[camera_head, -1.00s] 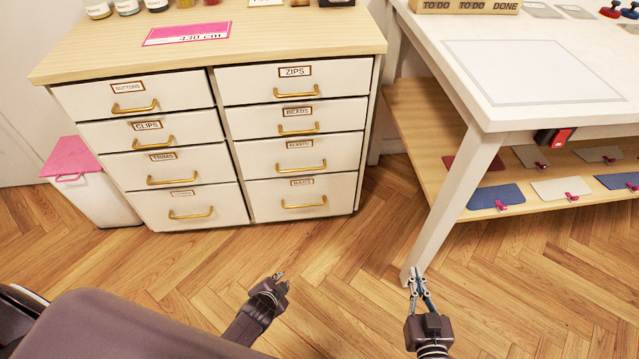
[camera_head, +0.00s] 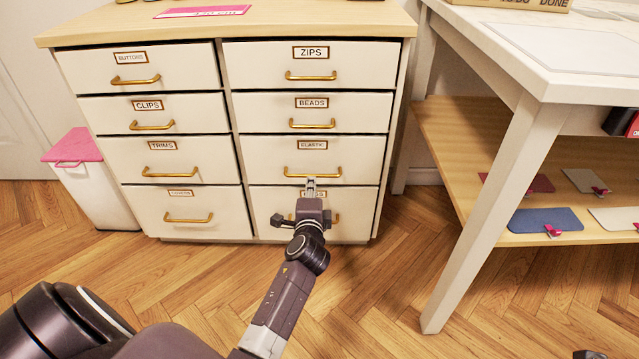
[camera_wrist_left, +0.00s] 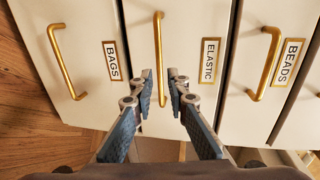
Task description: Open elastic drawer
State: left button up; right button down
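The elastic drawer (camera_head: 260,155) is the third one down in the right column of the white cabinet, and its front is flush with the others. Its brass bar handle (camera_head: 312,172) also runs upright in the left wrist view (camera_wrist_left: 159,45). My left gripper (camera_head: 311,184) is just below this handle in the head view and covers part of the bags drawer. In the left wrist view my left gripper (camera_wrist_left: 161,75) is open, with one fingertip on each side of the handle. I cannot tell whether they touch it. My right gripper is not recognisable in view.
The bags handle (camera_wrist_left: 66,62) and beads handle (camera_wrist_left: 263,63) flank the elastic one. A white table (camera_head: 480,220) with a wooden lower shelf (camera_head: 450,130) stands to the right. A pink-lidded bin (camera_head: 90,190) stands left. The floor in front of the cabinet is clear.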

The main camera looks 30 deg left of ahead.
aim_at(312, 175)
pick_arm(q)
jog(key=b+x, duration=0.2)
jog(key=x, duration=0.5)
jog(key=shift+w+a+f+b, duration=0.1)
jog(key=shift+w+f+b, duration=0.1)
jog(key=shift+b, duration=0.15)
jog(key=shift+s, duration=0.1)
grip_shut()
